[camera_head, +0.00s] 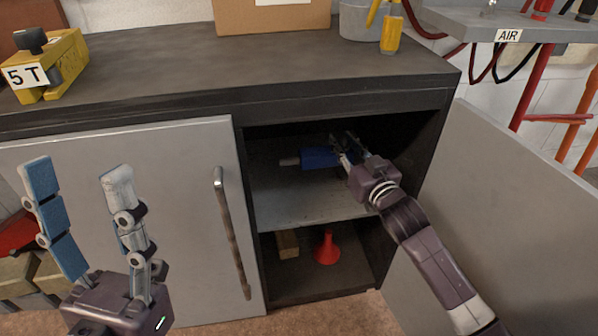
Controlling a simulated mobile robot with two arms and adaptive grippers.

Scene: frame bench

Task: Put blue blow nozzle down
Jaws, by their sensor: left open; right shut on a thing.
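The blue blow nozzle (316,158) lies level inside the open cabinet, at the height of the upper shelf (300,199). Its grey tip points left. My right gripper (343,149) reaches into the cabinet and is shut on the right end of the nozzle. Whether the nozzle touches the shelf I cannot tell. My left gripper (85,190) is open and empty, with its fingers pointing up, in front of the closed left cabinet door.
The right cabinet door (510,220) stands open beside my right arm. A red funnel (326,248) and a wooden block (287,244) are on the cabinet floor. On the bench top (180,65) are a yellow 5T jack (48,68) and a cardboard box (270,17).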

